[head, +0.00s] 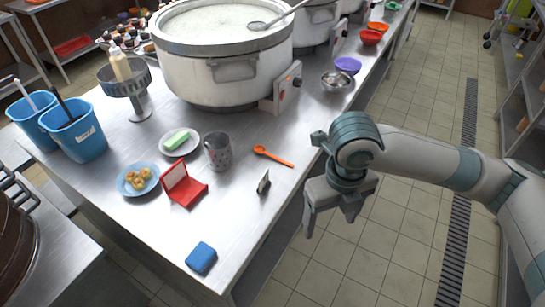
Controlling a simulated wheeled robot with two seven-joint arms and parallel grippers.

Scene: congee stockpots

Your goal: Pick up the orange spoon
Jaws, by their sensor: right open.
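An orange spoon (273,156) lies flat on the steel counter (235,228), in front of the large stockpot and near the counter's right edge. Its bowl is at the left and its handle runs to the right and toward the front. My right gripper (330,222) is open and empty, pointing down beyond the counter's right edge, to the right and front of the spoon. It is apart from the spoon. My left gripper is out of view.
A grey cup (217,152) stands left of the spoon. A small dark upright item (264,182) stands in front of it. A red open box (183,187), a blue plate (125,185) and a blue block (201,257) are on the counter. A large stockpot (215,80) stands behind.

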